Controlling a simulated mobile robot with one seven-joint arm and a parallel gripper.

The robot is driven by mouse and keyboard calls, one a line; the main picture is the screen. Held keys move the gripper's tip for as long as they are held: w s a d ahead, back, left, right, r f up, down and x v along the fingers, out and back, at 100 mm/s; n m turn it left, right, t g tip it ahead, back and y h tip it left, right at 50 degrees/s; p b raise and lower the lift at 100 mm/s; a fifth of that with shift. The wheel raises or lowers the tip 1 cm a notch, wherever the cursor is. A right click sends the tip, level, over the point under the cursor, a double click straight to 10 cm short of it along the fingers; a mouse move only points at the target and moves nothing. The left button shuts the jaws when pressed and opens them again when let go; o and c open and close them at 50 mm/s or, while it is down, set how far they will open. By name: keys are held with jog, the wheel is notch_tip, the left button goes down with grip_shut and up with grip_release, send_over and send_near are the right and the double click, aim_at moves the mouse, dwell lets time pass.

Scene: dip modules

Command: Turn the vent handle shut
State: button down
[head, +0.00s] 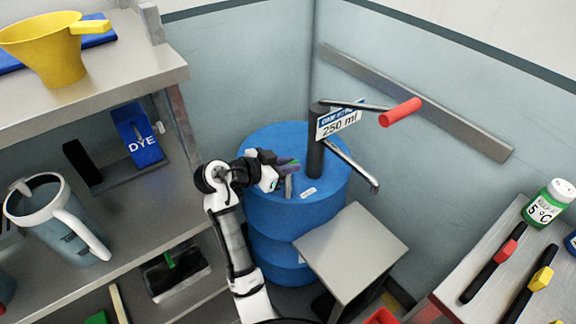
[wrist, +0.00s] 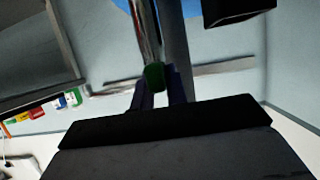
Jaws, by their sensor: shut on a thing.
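The blue drum (head: 262,215) stands in the corner with a dark pump post (head: 315,150) on its lid. My gripper (head: 290,166) is over the left part of the lid, close to the post. A short grey stub (head: 288,188) stands on the lid just below the fingers. In the wrist view a shiny metal bar with a green end, which I take as the vent handle (wrist: 152,72), reaches down between the fingers of my gripper (wrist: 158,88). The fingers are shut on its green end. The fingers hide most of the handle in the head view.
The pump's crank with a red grip (head: 400,111) and its metal spout (head: 352,165) stick out to the right. A "250 ml" sign (head: 340,122) hangs at the post. A grey stand (head: 350,245) is before the drum. Shelves (head: 120,75) fill the left.

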jog(key=shift+f, duration=0.15)
jog(key=c, duration=1.4)
grip_release()
